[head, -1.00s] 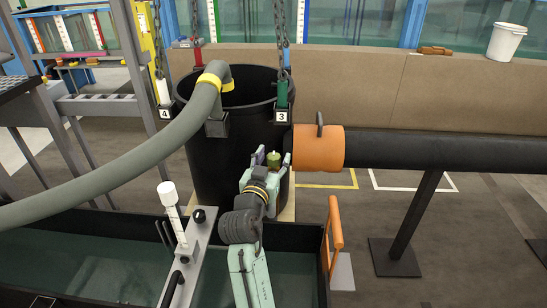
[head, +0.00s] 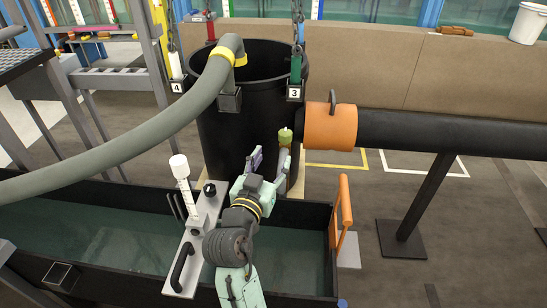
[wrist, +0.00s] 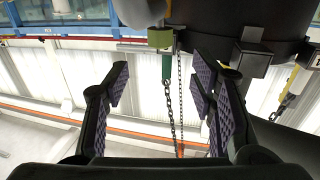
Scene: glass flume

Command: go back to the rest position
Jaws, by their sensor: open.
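My gripper (head: 269,160) is over the near tank, just in front of the black tub (head: 240,130). Its fingers are spread with nothing between them, as the wrist view (wrist: 160,80) also shows. A small green knob-like piece (head: 285,136) shows at the tub's right side, just beyond the fingertips. In the wrist view the green piece (wrist: 160,38) lies above the gap between the fingers, apart from them. Part of the tub's front is hidden behind my gripper.
A grey hose (head: 120,146) curves into the tub. An orange collar (head: 330,127) and black pipe (head: 440,135) lie right. The low tank (head: 110,228) has a white bracket (head: 194,240) across it and an orange handle (head: 346,201). Open floor (head: 500,220) lies right.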

